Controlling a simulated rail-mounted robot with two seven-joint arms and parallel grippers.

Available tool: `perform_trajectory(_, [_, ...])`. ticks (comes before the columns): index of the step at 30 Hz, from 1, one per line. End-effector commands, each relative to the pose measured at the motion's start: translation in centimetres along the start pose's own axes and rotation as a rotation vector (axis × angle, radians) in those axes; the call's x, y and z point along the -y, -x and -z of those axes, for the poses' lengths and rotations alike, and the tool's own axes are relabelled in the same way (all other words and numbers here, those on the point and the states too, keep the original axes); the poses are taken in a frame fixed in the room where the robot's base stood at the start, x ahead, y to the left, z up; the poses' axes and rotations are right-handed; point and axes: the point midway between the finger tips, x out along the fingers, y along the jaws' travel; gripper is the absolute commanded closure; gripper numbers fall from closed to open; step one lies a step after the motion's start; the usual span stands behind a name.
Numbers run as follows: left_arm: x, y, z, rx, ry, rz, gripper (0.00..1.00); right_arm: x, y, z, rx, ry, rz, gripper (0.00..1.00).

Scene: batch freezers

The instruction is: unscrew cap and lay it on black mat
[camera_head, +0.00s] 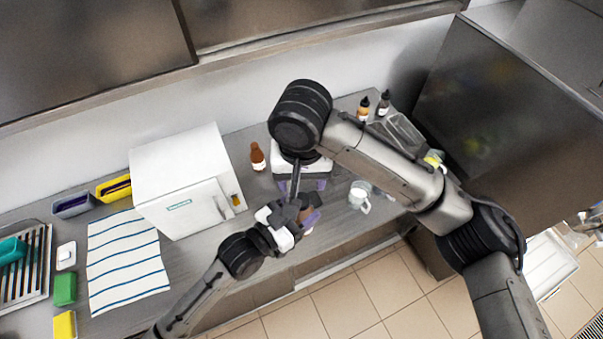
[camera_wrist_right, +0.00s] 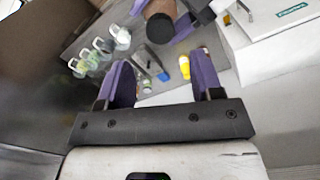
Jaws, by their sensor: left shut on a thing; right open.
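My left gripper (camera_head: 302,215) comes in from the lower left and is shut on a brown bottle (camera_head: 307,213), which my gripper partly hides. In the right wrist view the bottle (camera_wrist_right: 158,8) shows at the top edge with its round black cap (camera_wrist_right: 160,28) on it, facing my right gripper. My right gripper (camera_wrist_right: 162,62), with purple fingers, is open and empty. The cap lies just beyond its fingertips, apart from them. In the head view my right gripper (camera_head: 303,185) is above the counter, close to the left one. I cannot make out a black mat.
A white box-shaped appliance (camera_head: 180,180) stands left of my grippers. A brown bottle (camera_head: 257,157) stands beside it. A white mug (camera_head: 359,196) is on the right, and two small dropper bottles (camera_head: 373,106) are at the back. A striped towel (camera_head: 125,260) lies at left.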

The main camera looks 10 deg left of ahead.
Motion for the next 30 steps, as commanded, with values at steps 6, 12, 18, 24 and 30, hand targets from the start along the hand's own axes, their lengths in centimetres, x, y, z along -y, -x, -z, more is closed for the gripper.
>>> perform_trajectory(6, [0.0, 0.0, 0.1, -0.002, 0.0, 0.0, 1.0, 0.1, -3.1, -0.1, 0.005, -0.004, 0.002, 0.4])
perform_trajectory(12, [0.0, 0.0, 0.1, -0.002, 0.0, 0.0, 1.0, 0.0, -5.5, -0.1, 0.002, -0.004, 0.001, 0.4])
perform_trajectory(18, [0.0, 0.0, 0.1, -0.002, 0.0, 0.0, 1.0, 0.0, -6.8, -0.1, 0.001, -0.003, 0.001, 0.4])
perform_trajectory(24, [0.0, 0.0, 0.1, -0.002, 0.0, 0.0, 1.0, 0.0, -7.2, -0.1, -0.001, -0.002, 0.001, 0.4])
perform_trajectory(30, [0.0, 0.0, 0.1, -0.002, 0.0, 0.0, 1.0, 0.0, -7.2, -0.1, 0.0, -0.002, 0.001, 0.41])
